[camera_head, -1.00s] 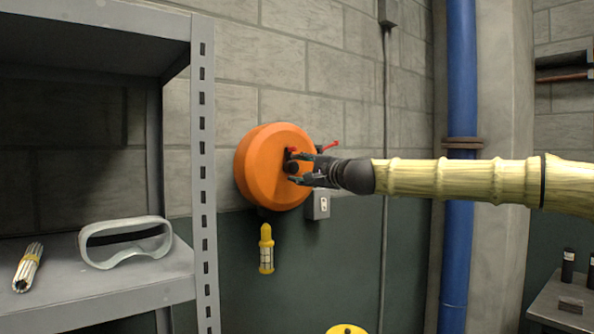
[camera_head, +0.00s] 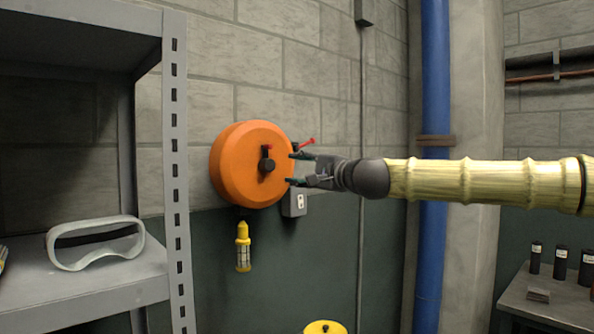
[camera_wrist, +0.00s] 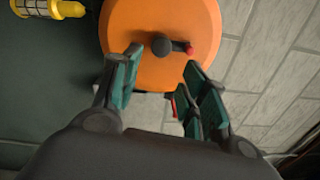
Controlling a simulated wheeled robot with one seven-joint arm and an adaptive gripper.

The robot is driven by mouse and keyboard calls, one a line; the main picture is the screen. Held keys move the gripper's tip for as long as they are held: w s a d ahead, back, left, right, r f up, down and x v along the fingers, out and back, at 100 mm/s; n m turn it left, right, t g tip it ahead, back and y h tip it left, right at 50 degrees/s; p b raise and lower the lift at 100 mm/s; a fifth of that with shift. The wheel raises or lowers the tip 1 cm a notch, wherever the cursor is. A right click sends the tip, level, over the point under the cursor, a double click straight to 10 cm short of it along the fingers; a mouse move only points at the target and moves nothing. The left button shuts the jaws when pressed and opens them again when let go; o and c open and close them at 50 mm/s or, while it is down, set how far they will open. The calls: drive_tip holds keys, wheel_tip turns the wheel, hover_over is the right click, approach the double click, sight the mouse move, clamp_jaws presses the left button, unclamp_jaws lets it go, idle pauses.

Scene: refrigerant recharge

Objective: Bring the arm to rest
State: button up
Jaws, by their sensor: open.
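My gripper (camera_head: 300,169) is open and empty in the head view, at the end of a pale bamboo-like arm that reaches in from the right. It is just right of an orange round reel (camera_head: 236,165) on the wall, clear of the reel's black knob (camera_head: 267,165). The wrist view also shows my gripper (camera_wrist: 155,85) with its fingers apart, and nothing between them. The orange reel (camera_wrist: 200,18) and its black knob (camera_wrist: 162,46) with a red-tipped lever lie beyond the fingers.
A yellow caged lamp (camera_head: 243,247) hangs below the reel. A grey outlet box (camera_head: 294,203) is beside it. A metal shelf (camera_head: 176,190) with clear goggles (camera_head: 95,243) stands left. A blue pipe (camera_head: 433,80) runs behind my arm. A table (camera_head: 560,305) with black canisters is at right.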

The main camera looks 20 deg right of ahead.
idle(0.4)
